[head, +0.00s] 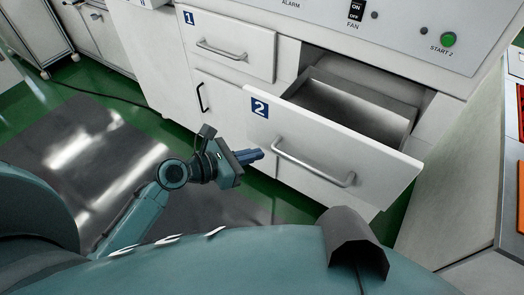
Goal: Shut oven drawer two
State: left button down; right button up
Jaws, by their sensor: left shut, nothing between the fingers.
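Drawer two (375,165) is pulled out from the white cabinet, with its metal tray inside showing empty. Its white front carries a blue "2" label and a bar handle (312,166). My left gripper (258,154) is shut and empty. In the picture it is just left of the handle, in front of the drawer's left part. I cannot tell whether it touches the drawer front. My right gripper is not in view.
Drawer one (232,45) sits flush at the upper left, above a cabinet door with a dark handle (200,97). The control panel has a fan switch (355,10) and a green start button (449,39). A dark mat (85,150) lies on the green floor. Another unit (475,165) stands at the right.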

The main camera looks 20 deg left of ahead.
pick_arm(q)
jog(key=shift+x, duration=1.55)
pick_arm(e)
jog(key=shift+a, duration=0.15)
